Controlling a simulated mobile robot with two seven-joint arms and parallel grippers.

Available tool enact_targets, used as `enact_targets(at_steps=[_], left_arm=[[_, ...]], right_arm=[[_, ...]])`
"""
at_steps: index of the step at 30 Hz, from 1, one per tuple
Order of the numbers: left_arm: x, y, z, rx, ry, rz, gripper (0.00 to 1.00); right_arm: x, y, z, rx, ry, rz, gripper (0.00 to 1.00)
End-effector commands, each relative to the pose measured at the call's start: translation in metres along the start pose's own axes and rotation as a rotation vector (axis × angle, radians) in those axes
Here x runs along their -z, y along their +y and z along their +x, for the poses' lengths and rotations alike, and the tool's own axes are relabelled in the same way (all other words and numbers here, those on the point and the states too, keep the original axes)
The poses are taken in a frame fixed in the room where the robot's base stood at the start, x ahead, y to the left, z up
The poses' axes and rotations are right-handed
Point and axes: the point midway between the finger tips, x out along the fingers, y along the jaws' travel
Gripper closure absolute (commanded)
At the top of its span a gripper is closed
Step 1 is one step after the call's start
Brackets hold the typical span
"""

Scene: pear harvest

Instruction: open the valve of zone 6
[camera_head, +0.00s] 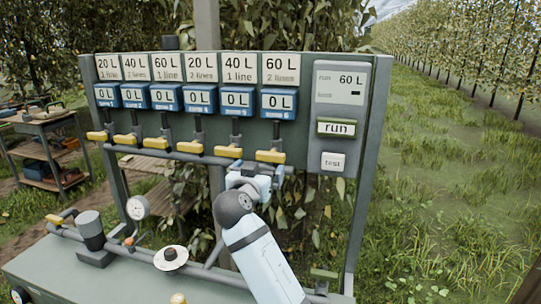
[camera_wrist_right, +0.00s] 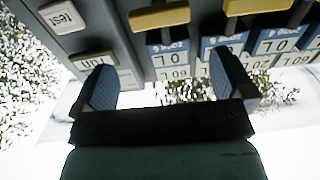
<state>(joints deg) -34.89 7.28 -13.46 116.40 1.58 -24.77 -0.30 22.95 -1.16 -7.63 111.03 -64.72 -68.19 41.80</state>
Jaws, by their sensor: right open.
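The zone 6 valve is the rightmost of a row, under the 60 L, 2 lines label (camera_head: 280,69) and its blue 0 L display (camera_head: 278,103). Its yellow handle (camera_head: 271,156) lies level across the pipe, like the other handles. My right gripper (camera_head: 262,176) is just below this handle, partly hidden by my wrist. In the right wrist view, upside down, the gripper (camera_wrist_right: 166,82) is open with nothing between its fingers. The zone 6 handle (camera_wrist_right: 160,17) shows beyond the fingers, apart from them. My left gripper is not in view.
The zone 5 handle (camera_head: 228,151) is close on the left. A controller (camera_head: 340,110) with run (camera_head: 336,127) and test (camera_head: 333,161) buttons is at the right. A gauge (camera_head: 138,207) and pipes stand below. A cart (camera_head: 45,150) is at the far left; grass lies open at right.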

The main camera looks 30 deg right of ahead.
Motion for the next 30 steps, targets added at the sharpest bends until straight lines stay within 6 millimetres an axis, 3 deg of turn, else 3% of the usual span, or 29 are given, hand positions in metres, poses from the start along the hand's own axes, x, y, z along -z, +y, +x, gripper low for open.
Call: enact_targets(at_steps=[9, 15, 28, 30], left_arm=[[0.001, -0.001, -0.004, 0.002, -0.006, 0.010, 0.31], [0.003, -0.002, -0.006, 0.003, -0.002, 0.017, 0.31], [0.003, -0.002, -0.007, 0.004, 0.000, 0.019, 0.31], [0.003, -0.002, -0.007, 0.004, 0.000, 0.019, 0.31]], right_arm=[[0.002, 0.000, 0.069, 0.000, 0.002, -0.004, 0.00], [0.001, -0.001, 0.097, 0.002, 0.002, -0.004, 0.00], [0.000, -0.001, 0.107, 0.003, 0.000, -0.001, 0.00], [0.000, -0.001, 0.107, 0.003, 0.000, -0.002, 0.14]])
